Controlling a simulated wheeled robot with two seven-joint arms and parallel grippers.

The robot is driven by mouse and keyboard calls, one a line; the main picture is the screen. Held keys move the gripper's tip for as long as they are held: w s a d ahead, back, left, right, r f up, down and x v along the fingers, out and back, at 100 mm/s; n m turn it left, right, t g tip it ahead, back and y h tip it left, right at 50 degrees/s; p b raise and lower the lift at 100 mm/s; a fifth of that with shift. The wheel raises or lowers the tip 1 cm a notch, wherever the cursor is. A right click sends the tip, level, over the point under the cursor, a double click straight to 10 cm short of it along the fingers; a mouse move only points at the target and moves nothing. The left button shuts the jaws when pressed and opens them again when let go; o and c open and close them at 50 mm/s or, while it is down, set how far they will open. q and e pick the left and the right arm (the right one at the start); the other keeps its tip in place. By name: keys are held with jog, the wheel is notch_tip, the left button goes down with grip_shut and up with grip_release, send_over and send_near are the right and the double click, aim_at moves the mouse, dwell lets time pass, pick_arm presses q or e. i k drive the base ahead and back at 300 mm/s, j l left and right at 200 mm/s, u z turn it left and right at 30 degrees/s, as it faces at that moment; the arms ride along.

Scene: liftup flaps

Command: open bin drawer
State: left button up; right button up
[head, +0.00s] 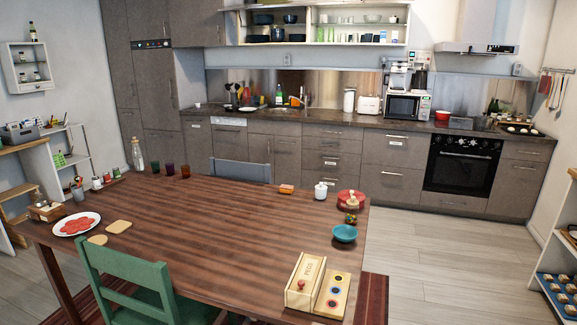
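A row of grey-brown kitchen cabinets runs along the far wall under a dark worktop (330,124). It includes a stack of drawers (332,145) in the middle, a wide-fronted unit (390,185) left of the oven, and a unit by the oven's right side (520,180). Their fronts look shut. Small light labels or handles show on several fronts, too small to read. I cannot tell which front is the bin drawer. Neither of my grippers is in view.
A large wooden table (220,220) fills the foreground, with a green chair (125,265) at its near side and a blue-grey chair (240,171) behind. Clear floor (430,250) lies to the right. A white shelf (565,240) stands at the right edge.

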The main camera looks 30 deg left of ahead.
aim_at(287, 150)
jog(key=i+l+z, duration=0.45)
jog(key=i, duration=0.35)
jog(key=i+l, duration=0.15)
jog(key=i, duration=0.2)
jog(key=i+l, duration=0.15)
jog(key=i, duration=0.2)
jog(key=i+l, duration=0.15)
jog(key=i, duration=0.25)
jog(key=i+j+u, duration=0.2)
jog(key=i+u, duration=0.2)
jog(key=i, duration=0.55)
jog(key=i+l+u, duration=0.1)
jog(key=i+u, duration=0.25)
jog(key=i, duration=0.55)
jog(key=i+u, duration=0.15)
jog(key=i, duration=0.55)
jog(key=i+l+u, duration=0.15)
jog(key=i, duration=0.5)
jog(key=i+l+u, duration=0.2)
jog(key=i, duration=0.5)
jog(key=i+j+u, duration=0.2)
jog(key=i+u, duration=1.15)
jog(key=i+j, duration=0.15)
jog(key=i, duration=0.75)
jog(key=u, duration=0.05)
